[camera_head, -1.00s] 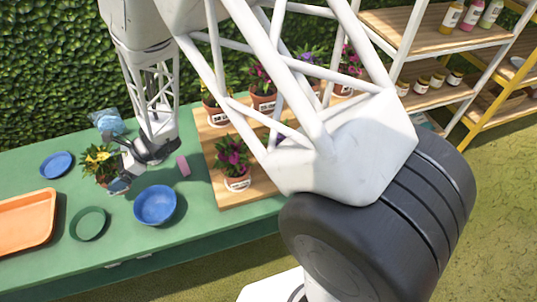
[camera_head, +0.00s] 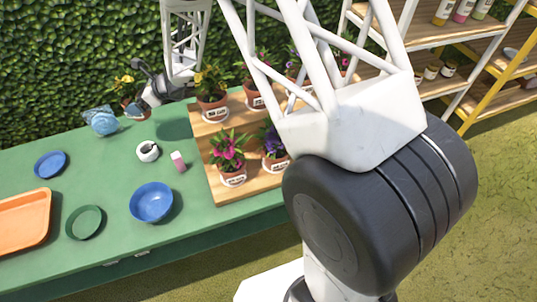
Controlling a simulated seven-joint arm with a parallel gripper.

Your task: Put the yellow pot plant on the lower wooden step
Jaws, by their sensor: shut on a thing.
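My gripper (camera_head: 148,93) is shut on the yellow pot plant (camera_head: 130,92), a terracotta pot with yellow flowers and dark leaves. It holds the plant in the air over the far left part of the table, left of the wooden steps. My fingers cover part of the pot. The lower wooden step (camera_head: 262,183) bears a pink-flowered pot plant (camera_head: 230,152) and a purple-flowered one (camera_head: 272,148). Its right part is hidden behind my arm. The upper wooden step (camera_head: 234,112) bears several pots, including another yellow-flowered one (camera_head: 212,88) at its left end.
The green table (camera_head: 105,170) bears a blue bowl (camera_head: 152,203), a blue dish (camera_head: 51,165), a green dish (camera_head: 85,222), an orange tray (camera_head: 22,218), a blue bundle (camera_head: 101,120), a small white round thing (camera_head: 147,151) and a pink block (camera_head: 178,161). Shelves (camera_head: 420,80) stand at right.

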